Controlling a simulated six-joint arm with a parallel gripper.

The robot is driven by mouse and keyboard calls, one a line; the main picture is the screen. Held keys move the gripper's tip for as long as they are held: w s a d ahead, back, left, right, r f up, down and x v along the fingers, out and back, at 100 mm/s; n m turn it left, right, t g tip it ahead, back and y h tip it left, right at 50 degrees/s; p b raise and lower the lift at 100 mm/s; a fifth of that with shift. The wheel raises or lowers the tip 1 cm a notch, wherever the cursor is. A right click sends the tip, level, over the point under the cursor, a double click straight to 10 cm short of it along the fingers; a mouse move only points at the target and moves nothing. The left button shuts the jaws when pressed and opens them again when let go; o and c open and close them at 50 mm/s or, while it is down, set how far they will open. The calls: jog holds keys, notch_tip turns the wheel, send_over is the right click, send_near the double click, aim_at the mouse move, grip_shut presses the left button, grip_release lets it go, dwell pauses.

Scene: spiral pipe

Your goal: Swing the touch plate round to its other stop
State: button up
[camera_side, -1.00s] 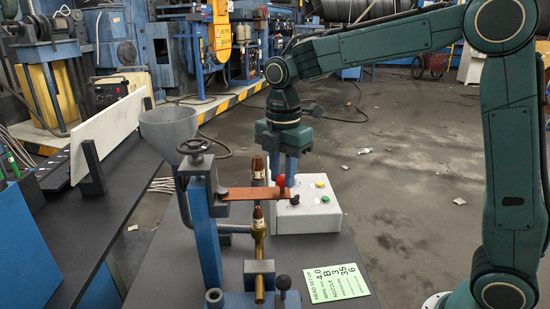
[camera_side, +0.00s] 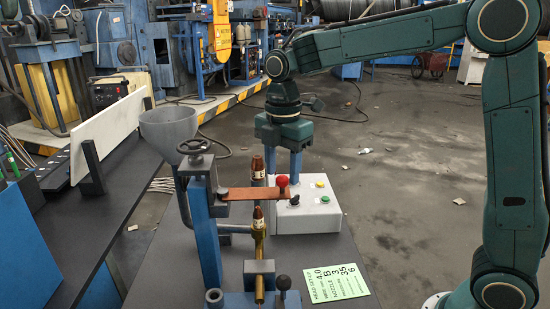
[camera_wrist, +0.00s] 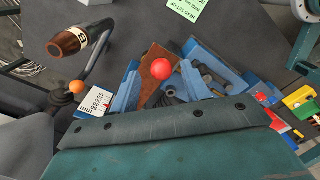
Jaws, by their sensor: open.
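The touch plate (camera_side: 245,194) is a flat copper-brown strip running right from the blue post (camera_side: 205,235). A red ball knob (camera_side: 282,181) stands on its right end. A copper-tipped nozzle (camera_side: 258,217) stands upright below the plate; whether they touch is unclear. My gripper (camera_side: 283,176) points down at the plate's right end with its blue fingers apart. In the wrist view, the red knob (camera_wrist: 162,68) and the brown plate end (camera_wrist: 154,76) show between the open fingers (camera_wrist: 160,88). The knob is not gripped.
A white control box (camera_side: 312,210) with knob and buttons stands behind the plate's right end. Another copper-tipped nozzle (camera_side: 258,170) rises behind the plate. A grey funnel (camera_side: 168,130) and handwheel (camera_side: 194,147) are at left. A green card (camera_side: 338,284) lies on the dark table at front right.

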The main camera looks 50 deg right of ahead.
notch_tip(320, 180, up, 13)
jog(key=shift+f, duration=0.15)
dwell(0.4)
jog(key=shift+s, duration=0.1)
jog(key=s+d+f+m+t, duration=0.2)
jog(key=s+f+m, duration=0.3)
jog(key=s+m, duration=0.4)
jog(key=s+d+f+m+t, duration=0.2)
jog(key=s+f+m, duration=0.4)
jog(key=s, duration=0.8)
jog(key=m+t, duration=0.1)
jog(key=m, duration=0.2)
jog(key=shift+d+t, duration=0.3)
jog(key=shift+c, duration=0.5)
